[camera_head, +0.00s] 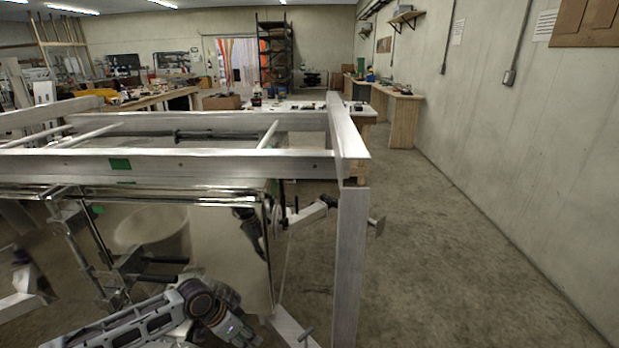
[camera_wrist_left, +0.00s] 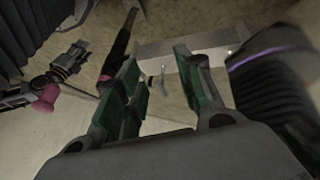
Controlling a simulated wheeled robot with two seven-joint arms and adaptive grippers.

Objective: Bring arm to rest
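My left arm (camera_head: 135,322) comes in low from the left in the head view, in front of the trailer's shiny panel. Its dark wrist joint (camera_head: 207,300) is near the bottom edge, and I cannot make out its fingers there. In the left wrist view my left gripper (camera_wrist_left: 158,78) has its two green-padded fingers apart, with nothing held between them. A pale metal bar (camera_wrist_left: 205,42) and a small bright T-shaped piece show beyond the fingers; I cannot tell how far off they are. I see no right gripper in either view.
An aluminium trailer frame (camera_head: 200,162) stands close in front, with an upright post (camera_head: 350,265) at its right end. A mirror-like panel (camera_head: 225,250) hangs below it. Open concrete floor (camera_head: 450,260) lies to the right, up to a wall (camera_head: 510,130). Workbenches (camera_head: 398,115) stand behind.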

